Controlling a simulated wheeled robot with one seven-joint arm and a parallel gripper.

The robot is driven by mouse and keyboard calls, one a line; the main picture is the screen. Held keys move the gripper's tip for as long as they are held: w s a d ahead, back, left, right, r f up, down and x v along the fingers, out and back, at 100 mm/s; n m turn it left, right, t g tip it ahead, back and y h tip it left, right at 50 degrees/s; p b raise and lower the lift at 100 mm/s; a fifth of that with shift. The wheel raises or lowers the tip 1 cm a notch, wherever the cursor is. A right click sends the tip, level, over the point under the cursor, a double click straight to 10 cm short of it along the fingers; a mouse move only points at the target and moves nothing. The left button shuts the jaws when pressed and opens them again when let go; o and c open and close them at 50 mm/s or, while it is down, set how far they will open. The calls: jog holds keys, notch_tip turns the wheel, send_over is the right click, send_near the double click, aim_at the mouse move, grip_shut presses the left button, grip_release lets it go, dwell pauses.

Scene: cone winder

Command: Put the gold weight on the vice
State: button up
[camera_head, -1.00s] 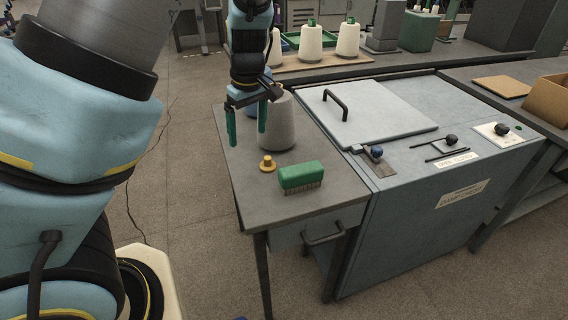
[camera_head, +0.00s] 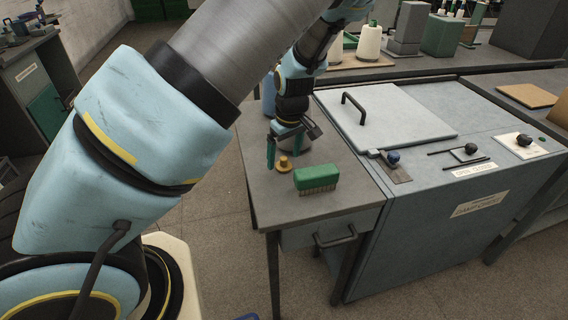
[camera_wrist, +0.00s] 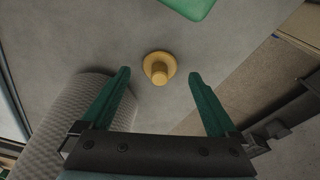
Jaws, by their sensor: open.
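The gold weight (camera_head: 284,163) is a small round disc with a knob, standing on the grey side table (camera_head: 335,208). It also shows in the wrist view (camera_wrist: 159,68), beyond my fingertips and roughly midway between them. My gripper (camera_head: 285,152) is open and empty, with its green fingers just above and behind the weight. In the wrist view my gripper (camera_wrist: 162,80) has its two fingers spread wide apart. I cannot make out a vice for certain in these frames.
A green brush (camera_head: 316,179) lies right of the weight. A grey cone (camera_wrist: 75,125) stands close beside my left finger in the wrist view. The cabinet (camera_head: 400,120) with a handled lid adjoins the table. Cream cones (camera_head: 369,42) stand at the back.

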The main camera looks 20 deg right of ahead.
jog(key=shift+w+f, duration=0.15)
jog(key=shift+f, duration=0.65)
jog(key=shift+c, duration=0.2)
grip_shut()
